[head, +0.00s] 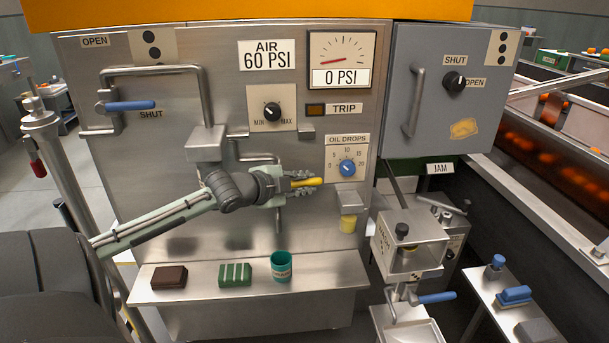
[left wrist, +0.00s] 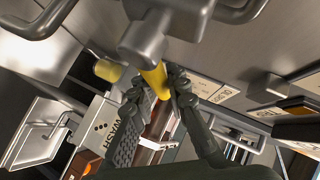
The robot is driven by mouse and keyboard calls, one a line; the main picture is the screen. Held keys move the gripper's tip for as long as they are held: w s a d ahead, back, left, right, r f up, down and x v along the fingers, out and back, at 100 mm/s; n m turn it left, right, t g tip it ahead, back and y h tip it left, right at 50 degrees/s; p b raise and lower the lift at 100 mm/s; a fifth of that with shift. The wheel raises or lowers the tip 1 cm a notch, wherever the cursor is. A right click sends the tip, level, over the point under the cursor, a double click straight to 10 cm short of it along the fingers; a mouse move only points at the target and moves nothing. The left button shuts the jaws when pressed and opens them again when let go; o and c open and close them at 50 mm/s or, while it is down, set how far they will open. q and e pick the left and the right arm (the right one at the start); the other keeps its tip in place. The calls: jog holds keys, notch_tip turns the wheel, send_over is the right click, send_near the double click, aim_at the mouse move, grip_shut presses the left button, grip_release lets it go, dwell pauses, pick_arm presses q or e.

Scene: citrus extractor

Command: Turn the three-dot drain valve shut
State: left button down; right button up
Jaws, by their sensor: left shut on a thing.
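A yellow lever handle (head: 312,182) sticks out to the right on a short pipe on the steel panel. My left gripper (head: 299,181) is shut on this handle. In the left wrist view the yellow handle (left wrist: 155,76) runs from a grey valve body (left wrist: 148,38) down between my fingers. No dot label shows next to this handle; my gripper hides part of its valve. A small three-dot label is on the box marked WASH (left wrist: 104,127), at the lower right in the head view (head: 405,235). A blue lever (head: 437,297) sits below that box. My right gripper is out of view.
Upper left, a blue lever (head: 130,106) lies at SHUT under a two-dot plate (head: 153,47). The oil-drops knob (head: 347,168) and a yellow-bottomed cup (head: 348,220) are right of my gripper. A shelf (head: 205,288) below holds a brown block, green block and teal cup.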

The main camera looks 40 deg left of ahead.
pick_arm(q)
jog(key=shift+f+g, duration=0.3)
dwell(0.4)
jog(key=c, duration=1.5)
grip_release()
jog(key=shift+o, duration=0.2)
jog(key=shift+s, duration=0.15)
jog(key=v, duration=1.1)
jog(key=shift+s+r, duration=0.3)
jog(key=shift+d, duration=0.1)
